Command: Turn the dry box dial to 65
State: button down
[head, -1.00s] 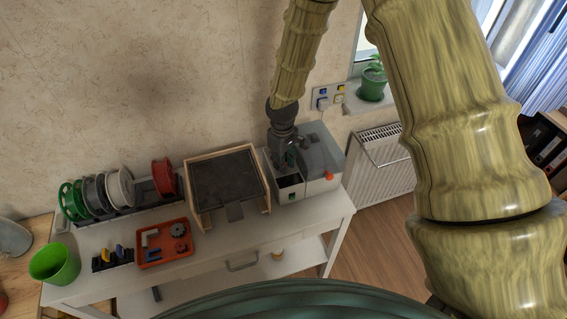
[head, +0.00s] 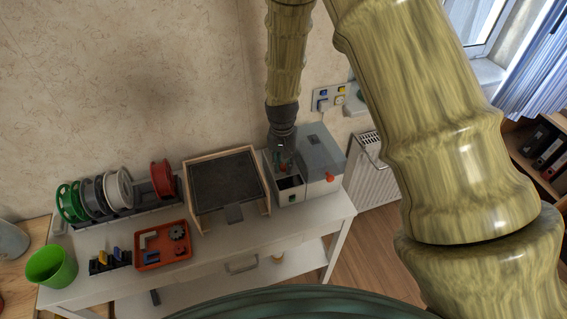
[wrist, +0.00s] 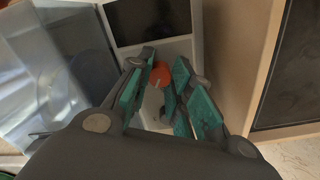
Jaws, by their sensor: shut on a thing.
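The dry box (head: 318,186) is a pale box with a translucent grey cover, standing at the right end of the white table. Its orange dial (wrist: 161,74) shows between my fingertips in the wrist view, beside a dark panel (wrist: 150,18). My gripper (head: 284,163) points down at the left part of the box, behind the dark panel (head: 289,183) in the head view. Its green-padded fingers (wrist: 163,88) are closed around the dial. The fingers hide part of the dial, and I cannot read its setting.
A wooden-framed dark plate (head: 224,180) stands close to the left of the box. A second orange knob (head: 330,177) is on the box's right front. A red tray (head: 162,246), spools (head: 118,188) and a green cup (head: 52,267) are farther left. The wall is close behind.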

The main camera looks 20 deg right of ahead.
aim_at(283, 165)
jog(key=m, duration=0.5)
jog(key=shift+m, duration=0.3)
dwell(0.5)
jog(key=c, duration=1.3)
grip_release()
jog(key=shift+o, duration=0.2)
jog(key=shift+r, duration=0.15)
notch_tip(283, 165, up, 12)
jog(key=shift+w, duration=0.15)
jog(key=shift+a+f, duration=0.1)
jog(key=shift+f, duration=0.1)
